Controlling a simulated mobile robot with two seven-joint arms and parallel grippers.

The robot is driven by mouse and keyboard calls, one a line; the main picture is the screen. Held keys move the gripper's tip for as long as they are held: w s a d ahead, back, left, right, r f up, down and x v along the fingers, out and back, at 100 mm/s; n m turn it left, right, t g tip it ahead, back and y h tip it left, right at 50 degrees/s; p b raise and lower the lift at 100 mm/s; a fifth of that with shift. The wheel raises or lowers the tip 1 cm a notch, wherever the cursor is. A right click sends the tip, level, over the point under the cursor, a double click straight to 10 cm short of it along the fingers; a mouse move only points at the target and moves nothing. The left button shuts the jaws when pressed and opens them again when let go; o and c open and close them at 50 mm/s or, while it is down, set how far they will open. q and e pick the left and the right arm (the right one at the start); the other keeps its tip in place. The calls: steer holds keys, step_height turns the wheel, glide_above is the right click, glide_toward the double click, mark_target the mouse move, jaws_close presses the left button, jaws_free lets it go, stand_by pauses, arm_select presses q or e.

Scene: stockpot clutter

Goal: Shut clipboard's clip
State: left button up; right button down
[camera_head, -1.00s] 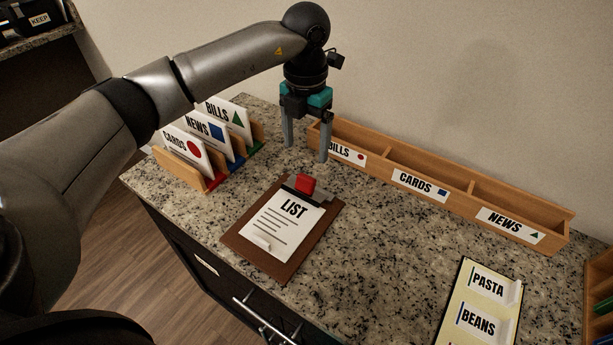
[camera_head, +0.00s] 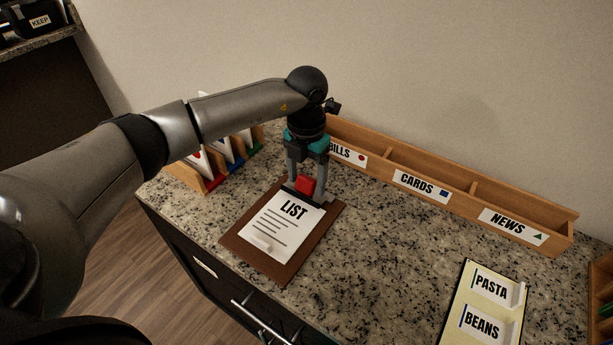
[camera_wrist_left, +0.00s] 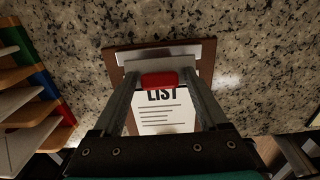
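A brown clipboard (camera_head: 313,241) lies flat on the granite counter with a white LIST sheet (camera_head: 277,228) on it. A clip with a red tab (camera_head: 306,185) is at the board's far end; the red tab also shows in the left wrist view (camera_wrist_left: 159,80). My left gripper (camera_head: 306,188) points down at the clip, its fingers apart on either side of the red tab. In the left wrist view its fingers (camera_wrist_left: 158,88) also stand apart with the tab between them. I cannot tell whether they touch it. My right gripper is not in view.
A long wooden sorter (camera_head: 462,204) labelled BILLS, CARDS and NEWS stands along the wall. A wooden rack (camera_head: 190,177) with cards is behind my left arm. A yellow board (camera_head: 484,304) with PASTA and BEANS labels lies at front right. The counter between is clear.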

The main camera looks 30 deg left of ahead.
arm_select(q)
jaws_close()
steer(key=shift+s+a+f+t, duration=0.15)
steer(key=shift+s+t, duration=0.15)
steer(key=shift+t, duration=0.2)
steer(key=shift+s+f+t, duration=0.1)
steer(key=shift+s+t, duration=0.05)
steer(key=shift+t, duration=0.35)
steer(key=shift+s+f+t+b, duration=0.3)
steer(key=shift+t+b, duration=0.5)
steer(key=shift+b, duration=0.35)
steer(key=shift+s+r+t+h+b, duration=0.15)
steer(key=shift+t+h+b, duration=0.15)
steer(key=shift+t+b, duration=0.2)
steer(key=shift+o, duration=1)
jaws_free()
